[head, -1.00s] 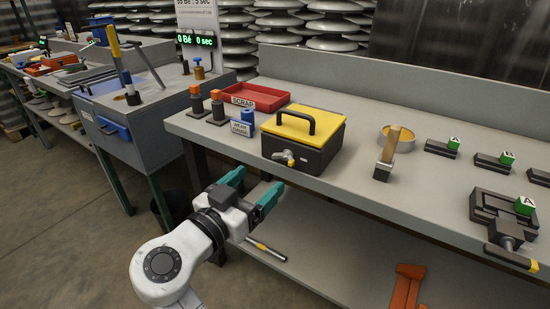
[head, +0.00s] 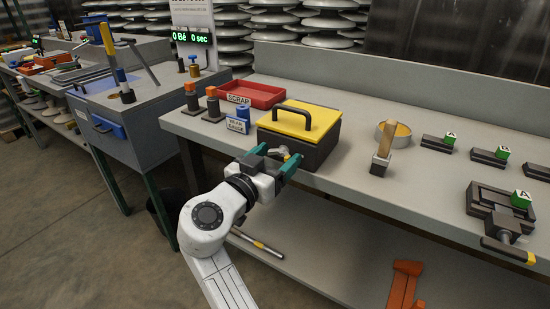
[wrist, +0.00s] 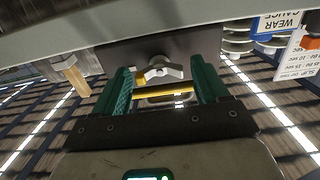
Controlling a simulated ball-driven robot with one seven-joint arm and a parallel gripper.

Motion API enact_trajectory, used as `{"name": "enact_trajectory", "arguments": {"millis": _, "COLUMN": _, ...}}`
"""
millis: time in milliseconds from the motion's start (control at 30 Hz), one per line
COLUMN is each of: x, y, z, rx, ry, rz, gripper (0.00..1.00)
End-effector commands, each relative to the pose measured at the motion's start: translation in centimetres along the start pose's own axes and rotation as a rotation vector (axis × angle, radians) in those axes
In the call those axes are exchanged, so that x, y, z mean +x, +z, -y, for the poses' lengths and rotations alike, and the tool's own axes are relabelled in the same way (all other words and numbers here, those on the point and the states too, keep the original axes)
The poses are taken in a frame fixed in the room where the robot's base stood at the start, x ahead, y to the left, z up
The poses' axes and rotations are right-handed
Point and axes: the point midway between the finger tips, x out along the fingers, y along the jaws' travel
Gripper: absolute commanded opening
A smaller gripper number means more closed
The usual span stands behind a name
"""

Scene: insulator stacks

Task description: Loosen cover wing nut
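The cover is the yellow lid (head: 299,120) with a black handle on a dark box (head: 318,151) near the bench's front edge. The wing nut (head: 283,153) is on the box's front face, partly hidden by my gripper in the head view. In the wrist view the silvery wing nut (wrist: 158,71) shows ahead, between the two teal fingers. My gripper (wrist: 158,86) is open, with one finger on each side of the wing nut and a visible gap to each. Its fingers (head: 273,162) are right at the box front in the head view.
A red scrap tray (head: 252,94), a wear gauge sign (head: 237,124) and dark posts stand left of the box. A wooden-handled brush (head: 382,150) and a round dish (head: 399,136) stand right. A vise (head: 499,212) sits farther right. The bench edge lies below the box.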

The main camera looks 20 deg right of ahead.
Motion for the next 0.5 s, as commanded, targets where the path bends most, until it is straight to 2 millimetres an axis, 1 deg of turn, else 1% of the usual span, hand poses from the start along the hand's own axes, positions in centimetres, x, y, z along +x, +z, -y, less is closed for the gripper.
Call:
{"name": "enact_trajectory", "arguments": {"millis": 33, "x": -0.01, "y": 0.0, "z": 0.0, "rx": 0.0, "ry": 0.0, "rz": 0.0, "gripper": 0.68}}
{"name": "enact_trajectory", "arguments": {"millis": 67, "x": -0.02, "y": 0.0, "z": 0.0, "rx": 0.0, "ry": 0.0, "rz": 0.0, "gripper": 0.66}}
{"name": "enact_trajectory", "arguments": {"millis": 400, "x": -0.03, "y": 0.01, "z": -0.01, "rx": 0.0, "ry": 0.0, "rz": 0.0, "gripper": 0.33}}
{"name": "enact_trajectory", "arguments": {"millis": 500, "x": -0.04, "y": 0.01, "z": -0.01, "rx": 0.0, "ry": 0.0, "rz": 0.0, "gripper": 0.25}}
